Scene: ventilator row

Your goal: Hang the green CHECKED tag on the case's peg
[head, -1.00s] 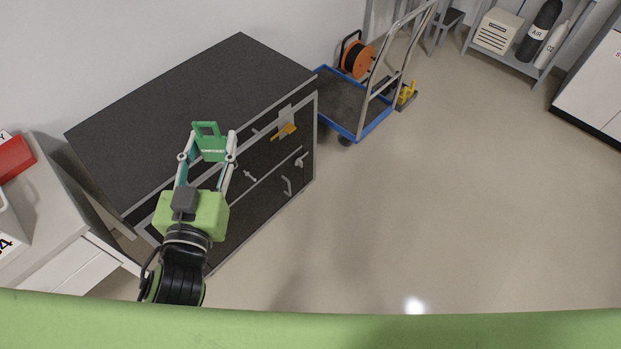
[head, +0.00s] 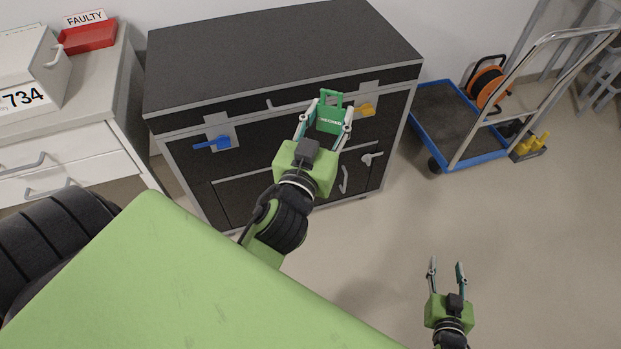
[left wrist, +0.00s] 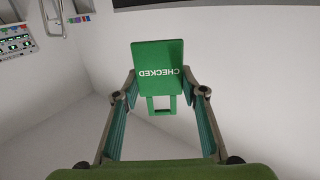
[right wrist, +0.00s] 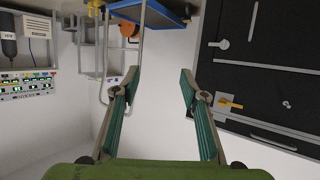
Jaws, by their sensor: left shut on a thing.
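The green CHECKED tag (head: 331,121) is held by my left gripper (head: 325,120), whose fingers are shut on its sides. In the head view its open loop points up. The left wrist view shows the tag's plate (left wrist: 158,65) with upside-down lettering. The dark case (head: 280,50) stands behind the tag; contact between them cannot be told. A pale peg-like fitting (head: 372,157) shows on its front, right of the gripper; a small pale fitting (right wrist: 286,104) shows in the right wrist view. My right gripper (head: 446,264) is open and empty above the floor.
The case front has a blue latch (head: 212,143) and a yellow latch (head: 366,109). A blue trolley (head: 455,125) stands right of the case. A drawer cabinet (head: 100,110) with a red FAULTY tray (head: 88,38) is at left.

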